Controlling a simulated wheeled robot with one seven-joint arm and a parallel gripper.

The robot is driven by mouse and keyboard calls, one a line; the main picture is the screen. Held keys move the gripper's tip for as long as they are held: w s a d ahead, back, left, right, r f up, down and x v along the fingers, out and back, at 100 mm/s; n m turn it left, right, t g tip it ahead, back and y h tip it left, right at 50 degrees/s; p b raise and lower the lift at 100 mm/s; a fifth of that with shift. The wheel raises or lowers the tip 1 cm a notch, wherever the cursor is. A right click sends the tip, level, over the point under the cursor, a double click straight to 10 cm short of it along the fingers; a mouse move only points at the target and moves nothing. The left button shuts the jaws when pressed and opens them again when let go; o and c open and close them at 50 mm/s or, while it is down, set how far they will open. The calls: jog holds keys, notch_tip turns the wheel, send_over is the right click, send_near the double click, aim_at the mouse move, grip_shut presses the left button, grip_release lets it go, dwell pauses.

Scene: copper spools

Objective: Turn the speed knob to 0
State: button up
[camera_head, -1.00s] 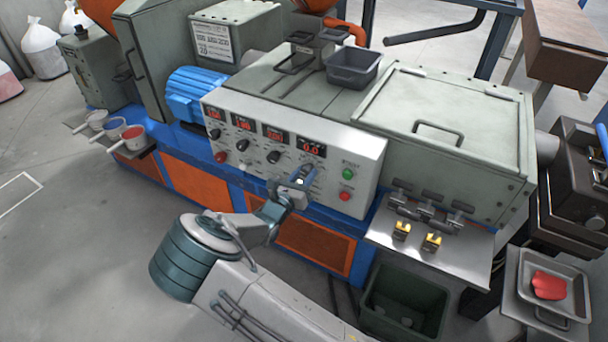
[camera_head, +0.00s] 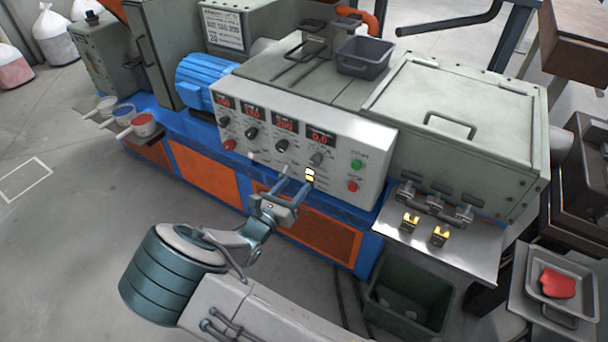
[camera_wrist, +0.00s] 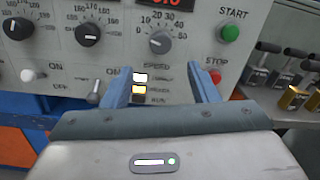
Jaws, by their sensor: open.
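The speed knob (camera_head: 317,158) is a grey dial at the right end of the white control panel's knob row, under a display that reads 0.0. In the wrist view the speed knob (camera_wrist: 160,42) sits above the SPEED label, inside a printed scale; I cannot tell its exact setting. My gripper (camera_head: 296,178) is open and empty in front of the panel, below the knob. In the wrist view the gripper's fingers (camera_wrist: 163,84) stand apart, left and right below the knob, not touching it. A lit yellow-white switch (camera_wrist: 139,84) shows between them.
A green START button (camera_wrist: 231,33) and red STOP button (camera_wrist: 213,76) are right of the knob. A small lever switch (camera_wrist: 95,92) and another black knob (camera_wrist: 87,34) are to its left. A metal shelf with yellow-topped parts (camera_head: 440,236) juts out at right.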

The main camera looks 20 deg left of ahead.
jog(key=v, duration=0.3)
jog(key=shift+s+a, duration=0.15)
jog(key=shift+s, duration=0.2)
jog(key=d+r+m+g+h+p, duration=0.15)
jog(key=d+r+m+g, duration=0.25)
jog(key=d+m+g, duration=0.6)
jog(key=d+r+m+g+h, duration=0.35)
jog(key=d+m, duration=0.35)
jog(key=d, duration=0.7)
jog(key=s+d+r+m+y, duration=0.5)
jog(key=s+r+m, duration=0.2)
jog(key=s+m, duration=0.1)
jog(key=s+d+r+m+g+y+p, duration=0.1)
jog(key=s+d+r+m+y, duration=0.4)
jog(key=m, duration=0.5)
jog(key=shift+s+d+r, duration=0.25)
jog(key=shift+s+r, duration=0.7)
jog(key=shift+s, duration=0.55)
jog(key=shift+g, duration=0.25)
